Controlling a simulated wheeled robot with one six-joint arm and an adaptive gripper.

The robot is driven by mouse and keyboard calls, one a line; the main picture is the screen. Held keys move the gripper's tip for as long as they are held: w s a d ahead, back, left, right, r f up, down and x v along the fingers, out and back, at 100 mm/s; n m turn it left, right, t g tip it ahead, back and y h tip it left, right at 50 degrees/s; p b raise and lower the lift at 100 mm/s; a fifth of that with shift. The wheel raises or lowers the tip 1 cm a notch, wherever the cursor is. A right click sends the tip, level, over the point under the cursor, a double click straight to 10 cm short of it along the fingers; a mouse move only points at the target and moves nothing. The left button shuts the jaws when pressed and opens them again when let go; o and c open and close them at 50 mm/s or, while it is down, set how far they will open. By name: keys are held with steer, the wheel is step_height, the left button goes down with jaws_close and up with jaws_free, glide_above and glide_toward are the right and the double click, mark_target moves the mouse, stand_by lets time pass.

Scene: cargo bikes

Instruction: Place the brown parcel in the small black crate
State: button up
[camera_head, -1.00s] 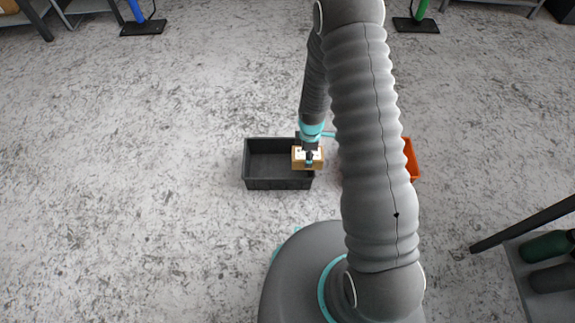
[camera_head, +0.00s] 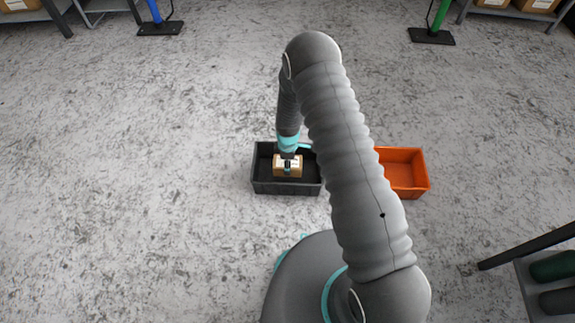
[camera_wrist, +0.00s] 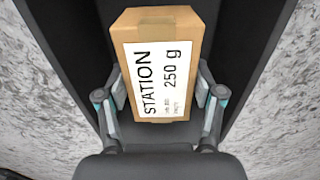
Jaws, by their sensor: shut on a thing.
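The brown parcel (camera_head: 287,168) is a small box with a white label. In the wrist view the parcel (camera_wrist: 157,60) shows the printed words "STATION" and "250 g". My gripper (camera_head: 287,166) is shut on it, with one finger at each side in the wrist view (camera_wrist: 160,98). The small black crate (camera_head: 262,188) stands on the floor left of my arm. The parcel is over the crate's opening, within its walls as seen from the head. The crate's dark wall (camera_wrist: 75,40) also shows around the parcel in the wrist view. I cannot tell whether the parcel touches the crate's bottom.
An orange crate (camera_head: 408,190) stands to the right, partly hidden by my arm. A dark shelf with green cylinders (camera_head: 555,266) is at the lower right. Blue (camera_head: 155,12) and green (camera_head: 438,14) stands and shelves are at the back. The floor between is clear.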

steer(key=shift+f, duration=0.95)
steer(key=shift+f+b, duration=0.4)
steer(key=shift+b, duration=0.05)
steer(key=shift+f+b, duration=0.25)
steer(key=shift+b, duration=0.05)
steer(key=o, duration=1.3)
steer(key=shift+o, duration=0.2)
